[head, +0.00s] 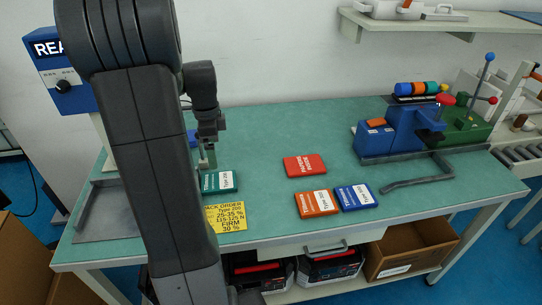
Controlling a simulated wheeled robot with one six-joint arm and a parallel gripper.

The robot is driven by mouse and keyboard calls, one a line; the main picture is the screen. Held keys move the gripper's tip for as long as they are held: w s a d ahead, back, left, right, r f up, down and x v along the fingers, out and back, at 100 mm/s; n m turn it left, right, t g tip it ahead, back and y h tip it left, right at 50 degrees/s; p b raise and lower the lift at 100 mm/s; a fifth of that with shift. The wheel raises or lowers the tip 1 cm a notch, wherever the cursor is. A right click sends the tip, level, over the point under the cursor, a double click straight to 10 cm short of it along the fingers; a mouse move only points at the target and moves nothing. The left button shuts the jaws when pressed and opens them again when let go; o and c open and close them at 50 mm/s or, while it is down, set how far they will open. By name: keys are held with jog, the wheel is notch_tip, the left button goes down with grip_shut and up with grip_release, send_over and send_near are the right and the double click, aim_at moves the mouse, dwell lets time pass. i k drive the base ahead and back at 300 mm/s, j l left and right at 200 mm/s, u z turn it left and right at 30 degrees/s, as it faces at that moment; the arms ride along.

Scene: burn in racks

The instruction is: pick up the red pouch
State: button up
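The red pouch (304,166) lies flat in the middle of the green-topped workbench (265,130), with white lettering on it. My gripper (207,158) hangs over the bench to the left of the red pouch, near a teal pouch (219,181). It is apart from the red pouch. The gripper is small and partly hidden by my arm, so I cannot see whether its fingers are apart.
An orange pouch (317,203) and a blue pouch (356,197) lie in front of the red one. A yellow sign (226,217) is at the front edge. A blue machine (385,137) and a grey bent bar (420,174) stand right. Bench behind the red pouch is clear.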

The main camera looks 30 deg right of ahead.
aim_at(296, 166)
jog(key=l+u, duration=0.1)
jog(key=l, duration=0.35)
jog(key=k+l+u, duration=0.1)
jog(key=l, duration=0.4)
jog(key=k+l+u, duration=0.15)
jog(key=l, duration=0.3)
